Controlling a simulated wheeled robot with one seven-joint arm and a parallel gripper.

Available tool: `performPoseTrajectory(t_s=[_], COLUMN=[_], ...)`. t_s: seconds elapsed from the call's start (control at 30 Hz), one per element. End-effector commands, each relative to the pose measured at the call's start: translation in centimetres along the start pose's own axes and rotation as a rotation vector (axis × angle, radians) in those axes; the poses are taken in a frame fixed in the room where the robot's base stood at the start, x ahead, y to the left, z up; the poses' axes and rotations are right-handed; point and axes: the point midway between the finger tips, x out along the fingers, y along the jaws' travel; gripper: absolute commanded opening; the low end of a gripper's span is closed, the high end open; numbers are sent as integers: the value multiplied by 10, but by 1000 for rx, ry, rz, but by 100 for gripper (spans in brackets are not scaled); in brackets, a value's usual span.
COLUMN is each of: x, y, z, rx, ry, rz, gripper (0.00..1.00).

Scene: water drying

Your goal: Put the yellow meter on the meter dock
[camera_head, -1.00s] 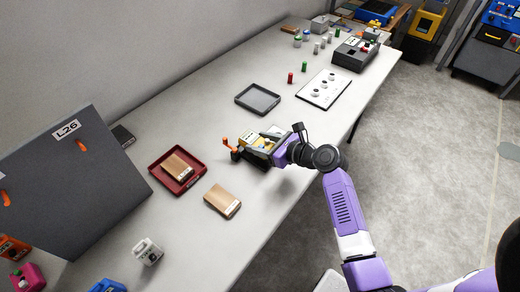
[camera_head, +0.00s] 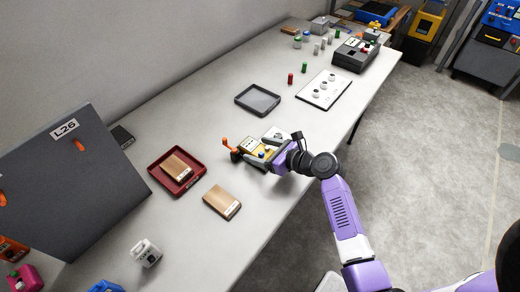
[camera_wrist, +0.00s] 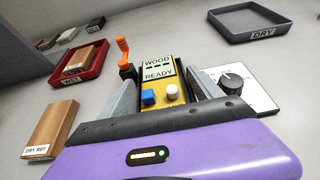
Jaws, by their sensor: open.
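The yellow meter (camera_wrist: 159,75) stands between the fingers of my gripper (camera_wrist: 163,84) in the wrist view. Its face reads "WOOD" and "READY", with a blue and a white button below. My gripper is open, with a grey finger on either side of the meter. In the head view, the meter (camera_head: 254,147) is by my gripper (camera_head: 266,152), low at the table's middle. An orange lever (camera_wrist: 123,50) on a dark base stands just left of the meter. I cannot make out the meter dock; the meter's underside is hidden.
A white plate with a black dial (camera_wrist: 233,82) lies close on the right. A red tray (camera_head: 163,184) holds a wooden block (camera_head: 177,166); another block (camera_head: 222,202) lies in front.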

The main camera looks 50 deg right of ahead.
Motion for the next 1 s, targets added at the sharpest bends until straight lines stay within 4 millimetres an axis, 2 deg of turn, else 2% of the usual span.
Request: performPoseTrajectory(t_s=[0.13,0.27,0.7,0.83,1.0], x=[-2,-17,-102,-115,-121], y=[0,0,-1,0,0], z=[4,2,2,2,3], rx=[0,2,0,1,0], ry=[0,1,1,0,0], rz=[-1,-1,-3,-1,0], gripper=[74,74,74,74,74])
